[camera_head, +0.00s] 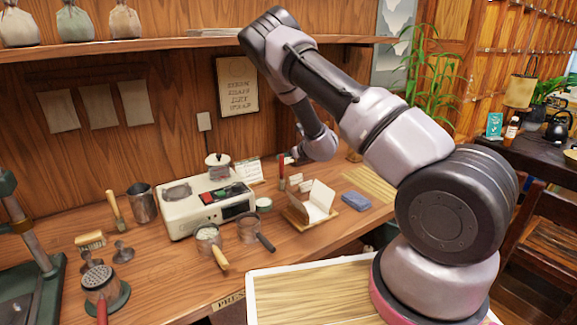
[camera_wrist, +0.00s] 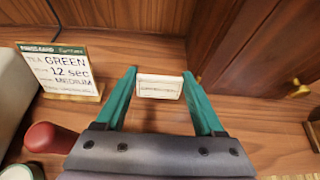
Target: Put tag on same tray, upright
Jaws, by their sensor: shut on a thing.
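My gripper (camera_wrist: 160,78) has teal fingers closed on the two ends of a small white tag (camera_wrist: 159,88). The tag carries a line of print too small to read. In the head view my gripper (camera_head: 290,159) is at the back of the counter, near the wall and partly hidden by my arm. A small wooden tray (camera_head: 292,221) holding an open folded white paper (camera_head: 317,199) stands nearer in the head view. I cannot tell which tray the task means.
A tea card reading GREEN, 12 sec, MEDIUM (camera_wrist: 62,72) stands left of my gripper. A red-handled tool (camera_head: 282,178) stands close by. A white machine (camera_head: 205,204), a blue cloth (camera_head: 356,201) and a bamboo mat (camera_head: 371,184) are around. A larger white-rimmed tray (camera_head: 251,300) is in front.

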